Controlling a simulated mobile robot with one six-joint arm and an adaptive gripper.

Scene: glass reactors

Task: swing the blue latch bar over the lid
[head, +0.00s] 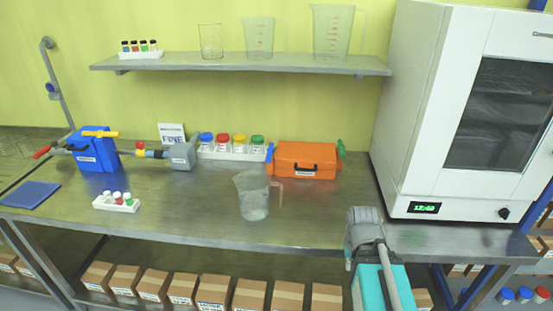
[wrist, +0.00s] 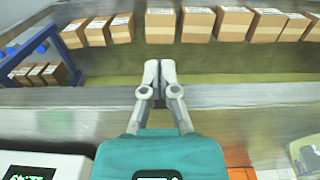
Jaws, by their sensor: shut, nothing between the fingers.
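An orange case (head: 305,161) with a black front handle stands closed at the back of the bench in the head view. A small blue piece (head: 270,152) sits upright at its left end and a green piece (head: 341,151) at its right end. I cannot tell for sure whether the blue piece is the latch bar. Part of the orange case also shows at the lower right of the wrist view (wrist: 238,158). My gripper (wrist: 160,70) is shut and empty, above the bench's front edge, well apart from the case. My gripper's fingertips are not clear in the head view.
A clear jug (head: 253,196) stands in front of the case. A rack of jars (head: 231,152) is left of it, and a white oven (head: 455,120) stands right. A blue box (head: 93,152) is far left. Cardboard boxes (head: 212,291) line the lower shelf.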

